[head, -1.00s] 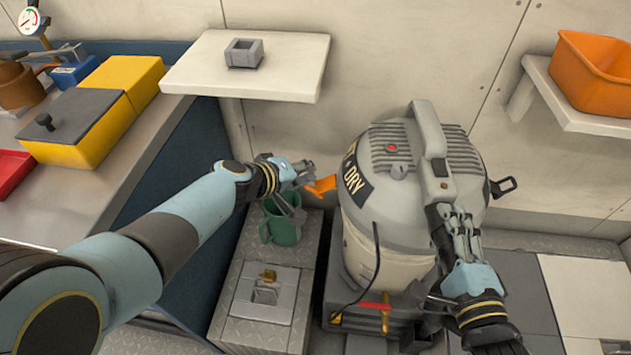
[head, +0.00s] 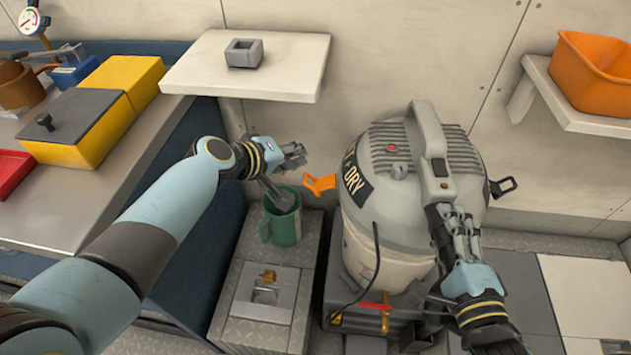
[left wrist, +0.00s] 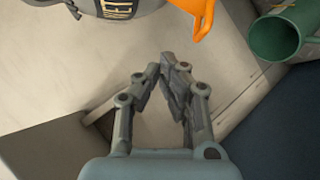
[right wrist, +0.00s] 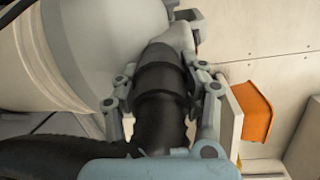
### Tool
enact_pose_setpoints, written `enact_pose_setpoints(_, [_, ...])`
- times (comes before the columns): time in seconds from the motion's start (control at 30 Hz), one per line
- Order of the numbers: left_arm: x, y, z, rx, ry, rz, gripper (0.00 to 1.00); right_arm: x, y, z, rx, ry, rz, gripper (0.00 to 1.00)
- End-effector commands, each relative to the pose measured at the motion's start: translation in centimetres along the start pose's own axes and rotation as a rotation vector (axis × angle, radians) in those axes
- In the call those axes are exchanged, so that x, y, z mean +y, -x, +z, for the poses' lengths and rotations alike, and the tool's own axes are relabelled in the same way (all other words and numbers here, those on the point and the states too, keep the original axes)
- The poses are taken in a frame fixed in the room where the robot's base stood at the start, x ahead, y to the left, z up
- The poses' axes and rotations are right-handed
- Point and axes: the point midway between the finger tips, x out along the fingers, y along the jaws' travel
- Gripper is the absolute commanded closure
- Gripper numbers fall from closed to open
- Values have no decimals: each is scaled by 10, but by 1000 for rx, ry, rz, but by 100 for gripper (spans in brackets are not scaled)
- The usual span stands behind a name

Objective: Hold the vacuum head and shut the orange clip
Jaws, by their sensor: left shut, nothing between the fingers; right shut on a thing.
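The vacuum head (head: 400,145) is a grey ribbed dome with a handle, seated on the pale drum (head: 375,245). The orange clip (head: 320,184) juts out from its left side; it also shows at the top of the left wrist view (left wrist: 200,15). My left gripper (head: 300,153) is shut and empty, up and left of the clip, apart from it. My right gripper (head: 452,218) is at the head's front. The right wrist view shows its fingers (right wrist: 165,95) shut on the dark hose fitting (right wrist: 160,80). A dark clip (head: 503,187) juts out on the right.
A green mug (head: 283,222) stands just below my left gripper on a metal-topped box (head: 237,328). A white shelf (head: 200,68) with a small grey block hangs above. An orange bin (head: 590,75) sits on the right shelf. Yellow boxes (head: 90,120) stand on the left counter.

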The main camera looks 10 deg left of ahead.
Motion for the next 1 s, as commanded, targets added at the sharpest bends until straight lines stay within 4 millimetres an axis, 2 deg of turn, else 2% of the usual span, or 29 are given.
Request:
enact_pose_setpoints(0.33, [0, 0, 0, 0, -1, 0, 100, 1, 0, 0, 0, 0, 2, 100])
enact_pose_setpoints(0.37, [0, 0, 0, 0, -1, 0, 100, 1, 0, 0, 0, 0, 2, 55])
enact_pose_setpoints(0.57, [0, 0, 0, 0, 0, 0, 100, 0, 0, 0, 0, 0, -1, 31])
enact_pose_setpoints(1.0, [1, 0, 0, 0, 0, 0, 100, 0, 2, 0, 0, 0, 0, 31])
